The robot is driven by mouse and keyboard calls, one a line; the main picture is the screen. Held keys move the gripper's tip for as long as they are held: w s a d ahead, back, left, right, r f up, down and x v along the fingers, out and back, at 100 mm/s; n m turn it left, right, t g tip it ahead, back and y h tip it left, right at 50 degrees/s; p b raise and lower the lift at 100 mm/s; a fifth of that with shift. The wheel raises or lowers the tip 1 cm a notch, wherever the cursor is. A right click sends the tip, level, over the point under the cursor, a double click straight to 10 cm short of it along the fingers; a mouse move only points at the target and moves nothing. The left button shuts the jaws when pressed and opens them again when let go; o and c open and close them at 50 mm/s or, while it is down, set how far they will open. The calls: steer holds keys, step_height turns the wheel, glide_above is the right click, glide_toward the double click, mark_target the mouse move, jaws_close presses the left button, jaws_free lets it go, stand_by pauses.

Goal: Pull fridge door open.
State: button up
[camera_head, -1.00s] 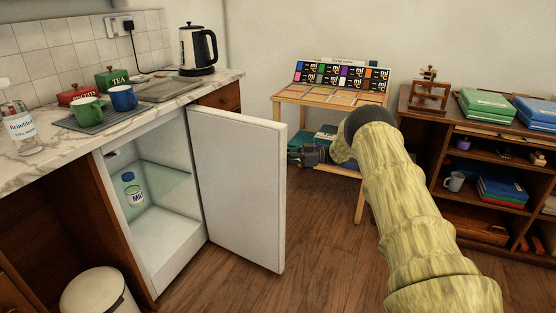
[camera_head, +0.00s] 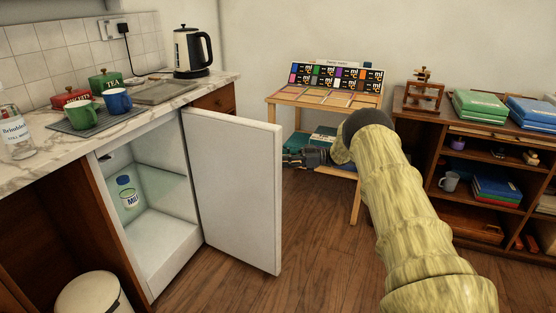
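The white fridge door (camera_head: 237,190) stands wide open, swung out to the right of the fridge under the counter. The lit fridge interior (camera_head: 160,232) shows a glass shelf and a milk bottle (camera_head: 128,192). My arm, in a yellowish ribbed cover, reaches in from the lower right.
The counter (camera_head: 180,98) holds a kettle (camera_head: 192,50), mugs, tins and a clear bottle. A white bin (camera_head: 88,295) stands at the lower left. A wooden stand with a colour chart (camera_head: 336,76) and a shelf unit (camera_head: 470,150) stand behind my arm. Floor is clear right of the door.

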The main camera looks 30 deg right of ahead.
steer(key=v, duration=0.9)
steer(key=shift+d, duration=0.4)
steer(key=shift+s+f, duration=0.15)
steer(key=shift+s, duration=0.05)
